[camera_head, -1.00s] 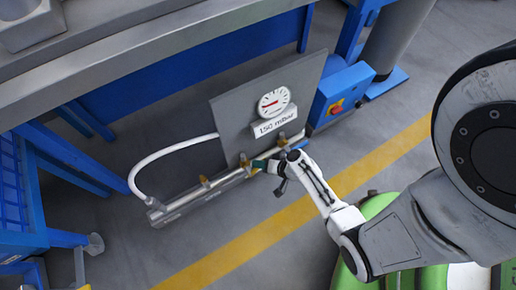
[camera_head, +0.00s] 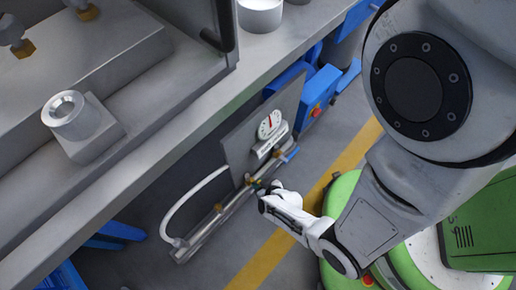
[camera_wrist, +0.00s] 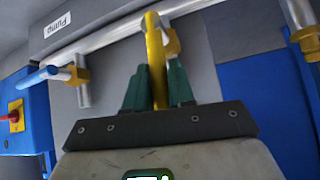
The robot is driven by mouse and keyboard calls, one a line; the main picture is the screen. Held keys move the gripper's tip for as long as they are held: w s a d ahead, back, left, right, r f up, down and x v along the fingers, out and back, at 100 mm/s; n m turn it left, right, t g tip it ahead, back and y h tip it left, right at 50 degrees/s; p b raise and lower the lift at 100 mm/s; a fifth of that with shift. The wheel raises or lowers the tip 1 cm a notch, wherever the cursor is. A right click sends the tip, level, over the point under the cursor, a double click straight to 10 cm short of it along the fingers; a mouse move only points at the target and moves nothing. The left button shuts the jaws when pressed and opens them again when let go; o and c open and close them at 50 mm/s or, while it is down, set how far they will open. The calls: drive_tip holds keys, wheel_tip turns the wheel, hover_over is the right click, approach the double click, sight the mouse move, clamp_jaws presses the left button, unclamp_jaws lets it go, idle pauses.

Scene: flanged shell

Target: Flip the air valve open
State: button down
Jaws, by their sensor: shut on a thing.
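My gripper (camera_wrist: 157,84) has dark green fingers, closed around a yellow valve lever (camera_wrist: 155,45) that stands up between them in the wrist view. The lever's lower part is hidden between the fingers. In the head view my gripper (camera_head: 259,189) is at the middle of the metal pipe manifold (camera_head: 208,230), and its fingers are small there. Another valve with a blue handle (camera_wrist: 38,77) is left of the gripper in the wrist view, close to a label reading "Pump" (camera_wrist: 57,24). That blue handle also shows at the manifold's right end in the head view (camera_head: 290,154). I read no air label.
A grey panel (camera_head: 240,148) with a round gauge (camera_head: 269,124) stands behind the manifold. A white hose (camera_head: 180,199) curves at its left end. A blue box (camera_head: 318,91) with a red knob is to the right. A workbench (camera_head: 140,140) edge runs above. Floor in front is open.

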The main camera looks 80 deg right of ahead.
drive_tip(key=shift+w+a+p, duration=0.1)
drive_tip(key=shift+a+p, duration=0.15)
drive_tip(key=shift+p, duration=0.05)
drive_tip(key=shift+a+f, duration=0.1)
drive_tip(key=shift+f, duration=0.05)
idle(0.4)
drive_tip(key=c, duration=1.1)
unclamp_jaws()
drive_tip(key=shift+a+r+p, duration=0.15)
drive_tip(key=shift+r+p, duration=0.3)
drive_tip(key=p+v, duration=0.4)
drive_tip(key=v, duration=0.6)
drive_tip(key=shift+a+f, duration=0.15)
drive_tip(key=shift+a, duration=0.05)
